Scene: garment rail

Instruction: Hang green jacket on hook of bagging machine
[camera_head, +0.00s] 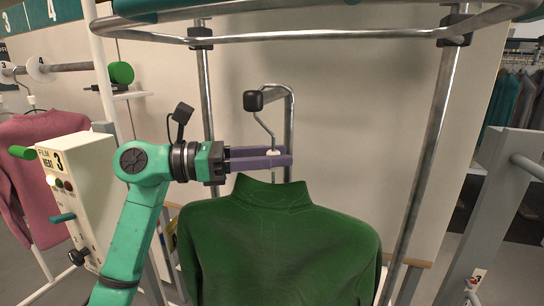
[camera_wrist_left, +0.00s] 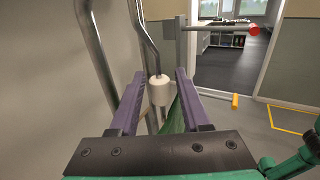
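The green jacket (camera_head: 280,240) hangs upright on a hanger in the middle of the head view. The hanger's wire neck (camera_head: 264,128) rises from a white collar to the black-tipped hook of the bagging machine (camera_head: 253,100) and appears to rest on it; the exact contact is hidden behind the tip. My left gripper (camera_head: 289,158) is level with the collar, just above the jacket's neck. In the left wrist view its purple fingers (camera_wrist_left: 158,90) stand apart on both sides of the white collar (camera_wrist_left: 159,92), with gaps showing. My right gripper is out of view.
The machine's metal frame (camera_head: 330,36) surrounds the hook, with posts on both sides. A control box (camera_head: 80,185) stands at the left, beside a pink garment (camera_head: 40,135) on a rail (camera_head: 70,67). A grey post (camera_head: 500,200) stands at the right.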

